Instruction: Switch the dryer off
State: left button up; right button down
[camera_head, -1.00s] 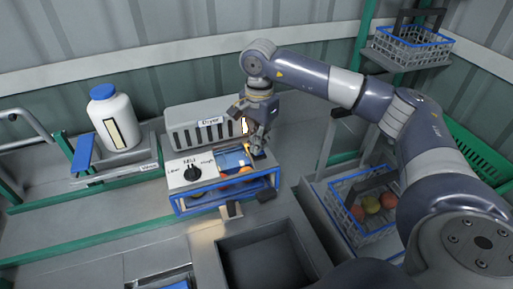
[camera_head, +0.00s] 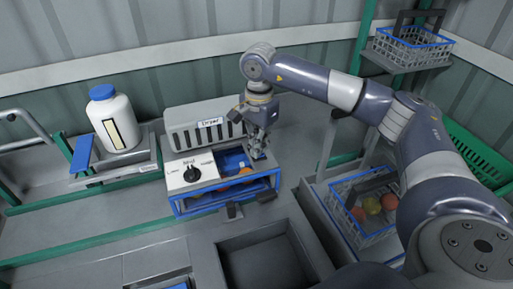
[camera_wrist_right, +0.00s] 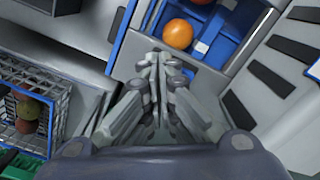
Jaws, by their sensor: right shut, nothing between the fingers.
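The dryer (camera_head: 190,133) is a grey slotted box with a "Dryer" label, at the back of the bench. No glow shows on it. In the wrist view its slotted front (camera_wrist_right: 245,112) is at the right. My right gripper (camera_head: 260,152) is just right of the dryer's right end, above the blue-framed unit. Its fingers (camera_wrist_right: 162,62) are shut and empty. I cannot tell whether they touch anything. The gripper partly hides the dryer's right end, and I cannot make out a switch there. My left gripper is not in view.
A white panel with a black knob (camera_head: 191,174) is in front of the dryer. The blue-framed unit (camera_head: 222,204) holds orange fruit (camera_wrist_right: 178,34). A white bottle (camera_head: 116,122) stands left. A fruit basket (camera_head: 370,233) is right, a dark bin (camera_head: 262,232) in front.

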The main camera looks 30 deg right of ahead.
jog(key=shift+w+r+p, duration=0.1)
jog(key=shift+r+p, duration=0.3)
jog(key=shift+r, duration=0.3)
jog(key=shift+r+p, duration=1.55)
jog(key=shift+r, duration=1.15)
jog(key=shift+f, duration=0.1)
